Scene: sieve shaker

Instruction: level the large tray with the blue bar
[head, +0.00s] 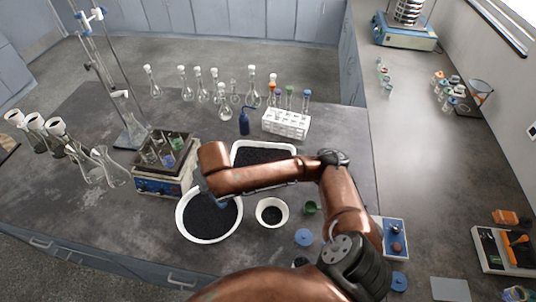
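A white rectangular tray (291,146) holding dark grains stands at mid table, its near part hidden behind my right arm. A large round white dish (236,232) of dark grains stands nearer the front edge. The fingers are mostly hidden by the arm. A small bluish piece (203,191) shows below the arm's end; I cannot tell whether it is the blue bar or whether it is gripped. My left gripper is out of view.
A small white bowl (283,215) of dark grains and a green cup (311,207) stand right of the round dish.

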